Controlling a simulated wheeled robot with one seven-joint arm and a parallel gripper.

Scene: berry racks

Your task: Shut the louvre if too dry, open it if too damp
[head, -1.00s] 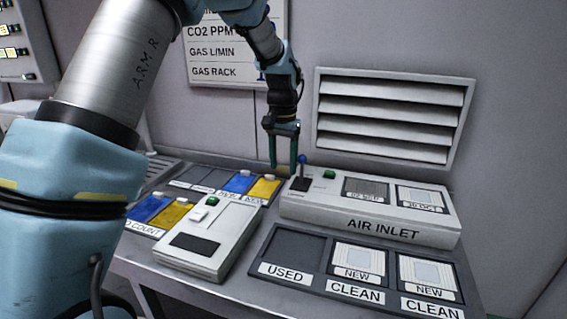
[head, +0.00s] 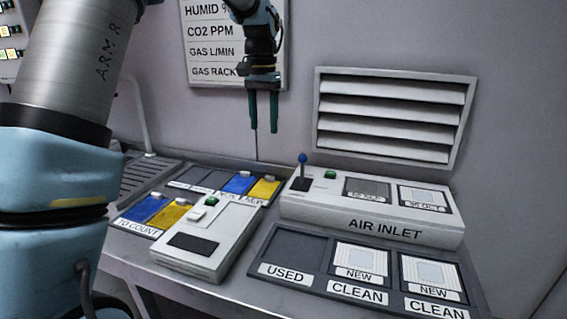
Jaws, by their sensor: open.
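The louvre (head: 392,115) is a white slatted vent on the wall at the right, its slats tilted with dark gaps between them. Below it stands the grey air inlet box (head: 300,208), with a blue-knobbed lever (head: 303,170) standing about upright, a green button (head: 330,174) and two small panels whose text is too blurred to read surely. My gripper (head: 264,130) points down, open and empty, above and to the left of the lever, apart from it. A wall board (head: 205,48) lists HUMID, CO2 PPM and gas lines; my arm hides its readings.
A grey device (head: 225,222) with a dark screen lies left of the air inlet box. Blue and yellow cards (head: 150,208) lie in trays. A front tray (head: 290,248) has an empty USED slot and two slots of white NEW cards.

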